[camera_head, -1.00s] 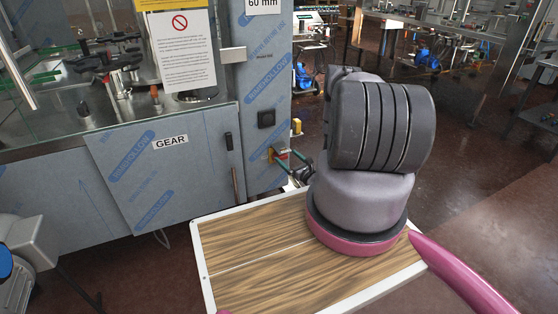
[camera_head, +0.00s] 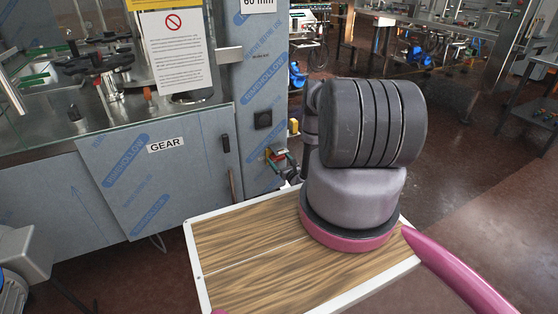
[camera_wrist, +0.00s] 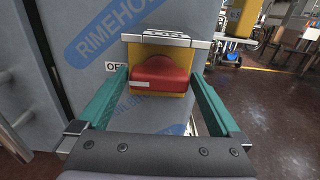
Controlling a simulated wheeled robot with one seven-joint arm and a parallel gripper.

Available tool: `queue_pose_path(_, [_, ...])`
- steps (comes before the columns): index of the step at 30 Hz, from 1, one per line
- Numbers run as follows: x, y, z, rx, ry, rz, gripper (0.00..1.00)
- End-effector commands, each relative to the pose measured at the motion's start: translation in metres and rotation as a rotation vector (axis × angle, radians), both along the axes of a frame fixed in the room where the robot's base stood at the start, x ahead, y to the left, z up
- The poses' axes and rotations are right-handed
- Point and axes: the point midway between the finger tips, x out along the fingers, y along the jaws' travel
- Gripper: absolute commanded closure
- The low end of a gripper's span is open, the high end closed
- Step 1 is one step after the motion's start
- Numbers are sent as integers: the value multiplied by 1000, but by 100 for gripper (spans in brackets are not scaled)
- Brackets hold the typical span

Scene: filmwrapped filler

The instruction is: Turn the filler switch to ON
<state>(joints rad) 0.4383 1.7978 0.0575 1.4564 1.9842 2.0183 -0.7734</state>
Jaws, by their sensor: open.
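The filler switch shows in the wrist view as a red knob (camera_wrist: 160,76) on a yellow plate (camera_wrist: 178,47), mounted on the film-covered panel. A small label beginning "OF" (camera_wrist: 116,67) is beside its left edge. My gripper (camera_wrist: 160,98) is open, with one teal finger on each side of the red knob. I cannot tell whether the fingers touch it. In the head view the switch is a small red and yellow spot (camera_head: 276,153) low on the cabinet, and my arm partly hides the area beside it.
The cabinet's door marked GEAR (camera_head: 160,180) with a black handle is left of the switch. A black socket (camera_head: 263,119) is on the panel above the switch. Several machines and benches stand at the back right, with open brown floor before them.

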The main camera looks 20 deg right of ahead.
Motion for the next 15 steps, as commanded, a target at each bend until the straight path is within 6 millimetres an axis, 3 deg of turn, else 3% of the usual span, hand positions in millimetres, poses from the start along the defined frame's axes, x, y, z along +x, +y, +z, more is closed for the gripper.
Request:
queue_pose_path(11, [7,0,0,0,1,0,0])
queue_pose_path(15, [7,0,0,0,1,0,50])
